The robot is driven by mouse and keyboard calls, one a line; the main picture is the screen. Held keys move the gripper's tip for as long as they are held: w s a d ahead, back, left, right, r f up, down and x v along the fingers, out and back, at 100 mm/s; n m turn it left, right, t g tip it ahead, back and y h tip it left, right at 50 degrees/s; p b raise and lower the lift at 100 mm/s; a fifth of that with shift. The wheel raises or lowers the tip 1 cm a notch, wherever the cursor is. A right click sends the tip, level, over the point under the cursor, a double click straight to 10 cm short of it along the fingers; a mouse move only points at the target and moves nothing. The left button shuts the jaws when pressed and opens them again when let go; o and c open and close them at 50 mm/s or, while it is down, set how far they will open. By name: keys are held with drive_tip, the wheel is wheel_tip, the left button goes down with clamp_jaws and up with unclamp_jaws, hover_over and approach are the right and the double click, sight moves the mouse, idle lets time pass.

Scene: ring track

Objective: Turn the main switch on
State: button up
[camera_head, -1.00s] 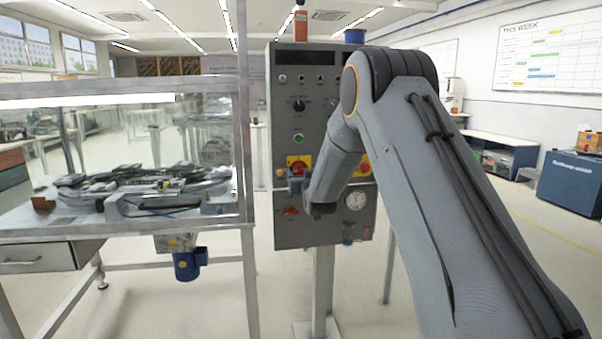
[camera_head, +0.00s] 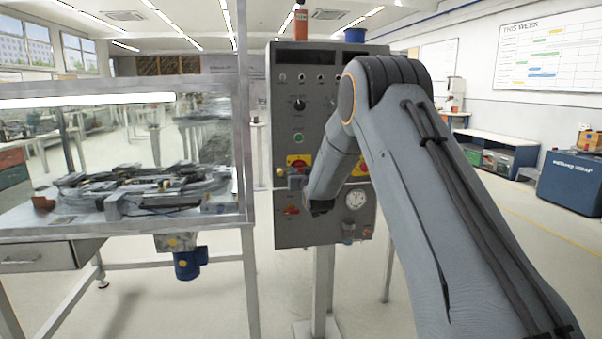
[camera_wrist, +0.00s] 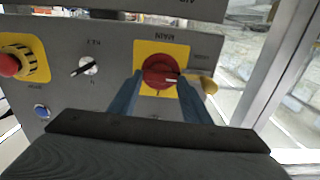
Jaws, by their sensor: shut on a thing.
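The main switch (camera_wrist: 162,72) is a red rotary knob on a yellow plate, under the upside-down label MAIN in the wrist view. A pale mark on the knob points right in that view. The switch also shows on the grey control panel in the head view (camera_head: 298,160), partly covered by my gripper (camera_head: 297,178). In the wrist view my gripper (camera_wrist: 158,92) has its two blue fingers on either side of the knob and is shut on it.
Beside the switch are a small selector (camera_wrist: 88,66), a red mushroom button (camera_wrist: 9,65) on yellow, a blue button (camera_wrist: 41,111) and a brass-coloured part (camera_wrist: 209,86). A glass-walled enclosure (camera_head: 243,130) stands close to the panel's left.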

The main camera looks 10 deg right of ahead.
drive_tip(key=m+b, duration=0.2)
drive_tip(key=m, duration=0.2)
drive_tip(key=shift+d+f+m, duration=0.1)
drive_tip(key=shift+f+m, duration=0.05)
drive_tip(key=shift+m, duration=0.25)
drive_tip(key=m+b, duration=0.1)
drive_tip(key=m, duration=0.2)
drive_tip(key=shift+m, duration=0.3)
drive_tip(key=m+b, duration=0.1)
drive_tip(key=m, duration=0.3)
drive_tip(key=shift+d+m+b, duration=0.1)
drive_tip(key=shift+m+b, duration=0.2)
drive_tip(key=shift+b, duration=0.05)
drive_tip(key=shift+f+m+b, duration=0.15)
drive_tip(key=shift+m+b, duration=0.35)
drive_tip(key=shift+m, duration=1.7)
drive_tip(key=o, duration=1)
drive_tip(key=shift+o, duration=0.2)
drive_tip(key=shift+s, duration=0.1)
